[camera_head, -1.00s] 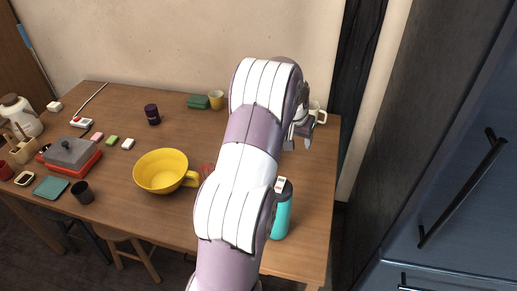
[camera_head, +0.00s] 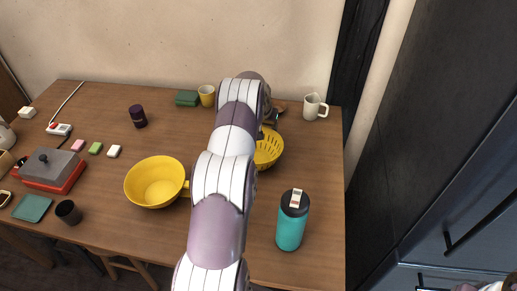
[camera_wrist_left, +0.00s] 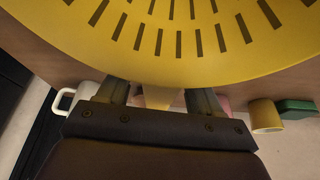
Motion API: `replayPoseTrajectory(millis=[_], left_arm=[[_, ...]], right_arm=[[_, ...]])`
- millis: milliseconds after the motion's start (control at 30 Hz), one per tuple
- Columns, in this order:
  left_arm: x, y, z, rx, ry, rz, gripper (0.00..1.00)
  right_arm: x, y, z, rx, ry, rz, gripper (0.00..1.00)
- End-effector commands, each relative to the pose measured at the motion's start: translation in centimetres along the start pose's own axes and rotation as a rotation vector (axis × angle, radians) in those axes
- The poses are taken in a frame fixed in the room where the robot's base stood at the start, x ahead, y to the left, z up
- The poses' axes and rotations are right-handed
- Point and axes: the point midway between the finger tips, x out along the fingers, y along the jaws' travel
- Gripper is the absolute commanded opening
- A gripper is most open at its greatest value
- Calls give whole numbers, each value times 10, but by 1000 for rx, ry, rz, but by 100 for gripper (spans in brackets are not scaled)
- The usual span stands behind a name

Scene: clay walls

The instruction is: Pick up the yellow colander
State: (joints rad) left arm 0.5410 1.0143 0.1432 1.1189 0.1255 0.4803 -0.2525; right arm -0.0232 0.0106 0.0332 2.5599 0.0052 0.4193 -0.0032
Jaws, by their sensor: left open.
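The yellow colander (camera_head: 269,148), with slotted sides, sits on the table right of my left forearm, which hides its left part. In the left wrist view the colander (camera_wrist_left: 165,40) fills the top of the picture. My left gripper (camera_head: 269,121) is at the colander's far rim, partly hidden by my arm. In the left wrist view its two fingers (camera_wrist_left: 160,92) are spread apart at the rim's edge. I cannot tell whether they touch it. A small pale yellow shape shows between them.
A yellow bowl with a handle (camera_head: 155,182) stands left of my arm. A teal bottle (camera_head: 291,225) stands near the front right, a white mug (camera_head: 314,106) at the back right. A yellow cup (camera_head: 207,96) and green block (camera_head: 187,99) are at the back. The table's right side is fairly clear.

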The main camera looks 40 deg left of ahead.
Motion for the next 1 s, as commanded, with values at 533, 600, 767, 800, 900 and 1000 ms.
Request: replayPoseTrajectory(millis=[533,600,767,800,900,1000], left_arm=[[7,0,0,0,1,0,0],[7,0,0,0,1,0,0],[6,0,-1,0,1,0,0],[3,0,-2,0,2,0,0],[-6,0,-7,-1,4,0,0],[-22,0,-13,-1,5,0,0]], right_arm=[[0,0,0,0,0,0,43],[0,0,0,0,0,0,43],[0,0,0,0,0,0,43],[0,0,0,0,0,0,43],[1,0,0,0,0,0,43],[2,0,0,0,0,0,43]])
